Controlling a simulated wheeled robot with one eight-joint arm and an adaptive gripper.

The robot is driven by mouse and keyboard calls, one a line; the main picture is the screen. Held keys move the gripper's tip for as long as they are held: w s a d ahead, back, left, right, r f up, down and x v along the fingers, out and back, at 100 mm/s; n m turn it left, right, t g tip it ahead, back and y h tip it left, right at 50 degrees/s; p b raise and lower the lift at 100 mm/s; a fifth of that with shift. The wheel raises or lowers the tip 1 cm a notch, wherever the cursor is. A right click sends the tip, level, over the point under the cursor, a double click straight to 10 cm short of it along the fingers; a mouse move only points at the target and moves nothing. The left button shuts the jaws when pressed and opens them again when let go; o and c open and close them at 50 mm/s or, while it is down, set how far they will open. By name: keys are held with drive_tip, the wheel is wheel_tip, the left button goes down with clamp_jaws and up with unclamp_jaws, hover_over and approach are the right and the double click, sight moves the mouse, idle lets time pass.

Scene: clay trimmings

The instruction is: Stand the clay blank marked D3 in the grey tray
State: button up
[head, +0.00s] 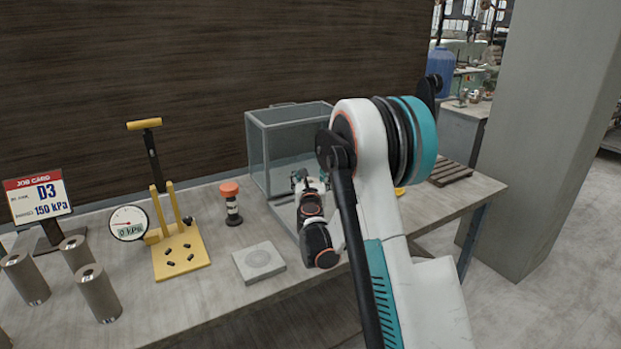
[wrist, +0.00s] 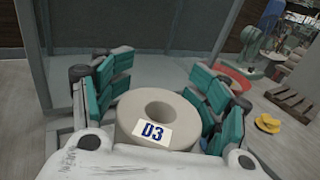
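The clay blank marked D3 (wrist: 158,107) is a pale thick ring with a hole in its top and a white label in blue letters. In the wrist view it sits between the teal-padded fingers of my gripper (wrist: 162,72), which look closed against its two sides. In the head view my gripper (head: 307,184) is at the open front of a grey-framed glass box (head: 283,118); the blank is hidden there. A grey floor (wrist: 160,66) shows beyond the fingers. I cannot tell for certain whether this is the grey tray.
A square plate with a round mark (head: 259,262) lies in front of the box. A yellow press (head: 181,250), a red-topped post (head: 231,203), a job card reading D3, 150 kPa (head: 38,197) and several metal cylinders (head: 97,292) stand left. A slatted pallet (head: 450,172) lies right.

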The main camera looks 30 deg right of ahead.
drive_tip(key=p+v, duration=0.3)
drive_tip(key=v, duration=0.9)
drive_tip(key=s+a+r+m+g+y, duration=0.1)
drive_tip(key=s+a+r+m+g, duration=0.25)
drive_tip(key=s+r+m, duration=1)
drive_tip(key=s+a+f+m+g+y, duration=0.2)
drive_tip(key=s+a+f+m+y, duration=0.1)
drive_tip(key=s+a+m, duration=0.4)
drive_tip(key=s+a+f+m+g+y, duration=0.3)
drive_tip(key=s+a+m, duration=0.5)
drive_tip(key=s, duration=0.6)
drive_tip(key=shift+f+m+y, duration=0.5)
drive_tip(key=shift+m+y, duration=0.2)
drive_tip(key=shift+m, duration=0.25)
drive_tip(key=shift+s+a, duration=0.1)
